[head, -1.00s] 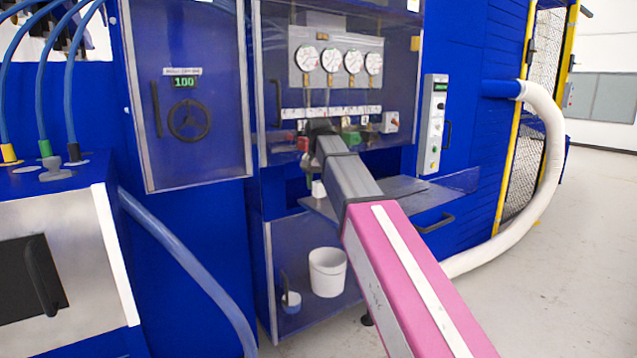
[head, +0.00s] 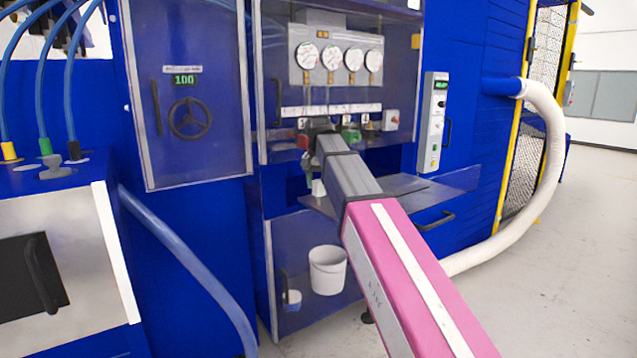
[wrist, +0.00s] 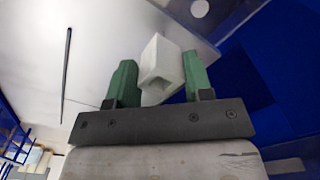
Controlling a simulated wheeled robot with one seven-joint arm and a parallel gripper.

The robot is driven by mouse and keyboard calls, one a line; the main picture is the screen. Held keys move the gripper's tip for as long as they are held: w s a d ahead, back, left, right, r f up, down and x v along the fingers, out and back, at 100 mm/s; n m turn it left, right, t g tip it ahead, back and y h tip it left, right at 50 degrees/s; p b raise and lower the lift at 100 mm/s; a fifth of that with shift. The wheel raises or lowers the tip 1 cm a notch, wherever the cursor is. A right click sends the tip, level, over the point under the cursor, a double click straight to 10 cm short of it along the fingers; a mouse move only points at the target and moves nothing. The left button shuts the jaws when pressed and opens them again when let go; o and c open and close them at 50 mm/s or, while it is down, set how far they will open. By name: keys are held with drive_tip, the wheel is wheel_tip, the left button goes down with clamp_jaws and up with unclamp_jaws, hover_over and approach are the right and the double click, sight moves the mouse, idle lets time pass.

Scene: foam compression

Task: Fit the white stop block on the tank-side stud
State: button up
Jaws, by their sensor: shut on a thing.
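The white stop block (wrist: 162,68) is a pale, faceted piece with a hollow or notch on its near lower face. In the wrist view it sits between the two green fingers of my gripper (wrist: 158,74), which is shut on it. It looks slightly tilted between the fingers. In the head view my gripper (head: 312,178) is mostly behind my own arm, in front of the blue machine's open bay below the valve row. A small white piece (head: 318,188) shows beside a green finger there, likely the block. I cannot make out the tank-side stud in either view.
A grey shelf (head: 400,184) juts out right of my gripper. Above are pressure gauges (head: 330,59) and a row of valves. A white bucket (head: 327,270) stands in the lower compartment. A control box (head: 433,122) and a white hose (head: 548,170) are at the right.

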drive_tip(key=shift+f, duration=1)
drive_tip(key=shift+f, duration=0.2)
